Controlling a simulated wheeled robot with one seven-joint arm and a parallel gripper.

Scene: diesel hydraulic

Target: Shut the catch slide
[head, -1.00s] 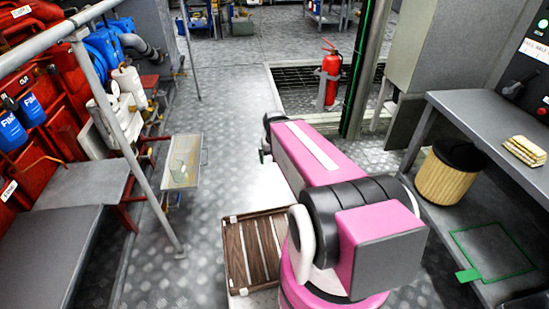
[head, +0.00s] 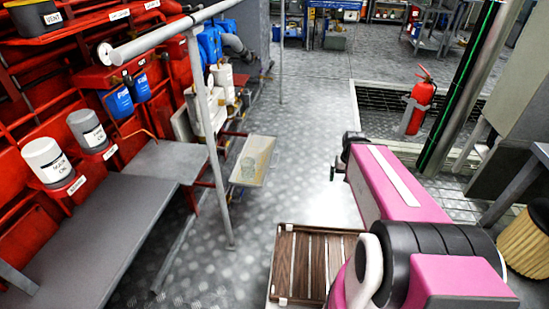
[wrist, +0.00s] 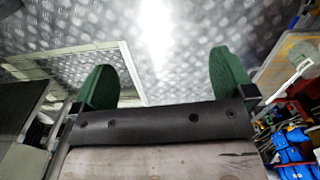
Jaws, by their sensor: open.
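A shallow pale tray (head: 262,178), which looks like the catch slide, sticks out into the aisle from the red machine frame on the left. A clear cup or jar (head: 247,163) stands in it. What looks like the same tray shows at the right edge of the wrist view (wrist: 268,78). My gripper (wrist: 165,82) is open and empty, its two green finger pads apart over bare floor plate. In the head view the far end of my arm is to the right of the tray, clear of it; the fingers cannot be made out there.
A grey railing post (head: 216,150) stands just left of the tray. A slatted brown crate (head: 283,262) is in front, beside my arm. A red fire extinguisher (head: 417,108) stands at the right, with a woven basket (head: 527,240) nearer. The chequered floor between tray and arm is clear.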

